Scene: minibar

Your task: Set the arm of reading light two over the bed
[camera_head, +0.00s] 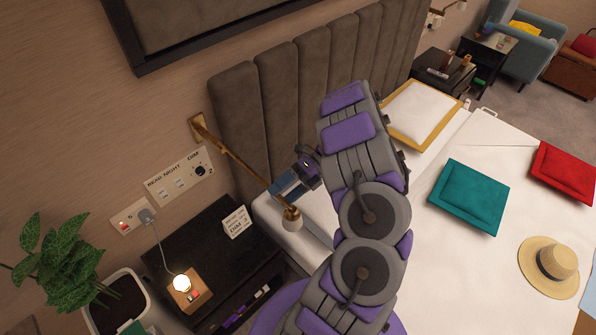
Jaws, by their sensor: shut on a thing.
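The near reading light (237,161) has a thin brass arm reaching from a wall mount (198,124) down to a small lamp head (292,219). A wall panel (180,174) beside it reads "READ NIGHT DIM" and carries a "2". My gripper (277,189) is shut on the brass arm near its lamp end. The exact contact is small and partly hidden. The lamp head shows over the near left corner of the white bed (420,262), close to the nightstand. My own arm hides part of the bed and headboard.
A dark nightstand (190,240) with a lit lamp (182,284) and a small card (237,222) stands left of the bed. A potted plant (62,262) is at far left. The padded headboard (285,90) rises behind. Pillows and a straw hat (549,264) lie on the bed.

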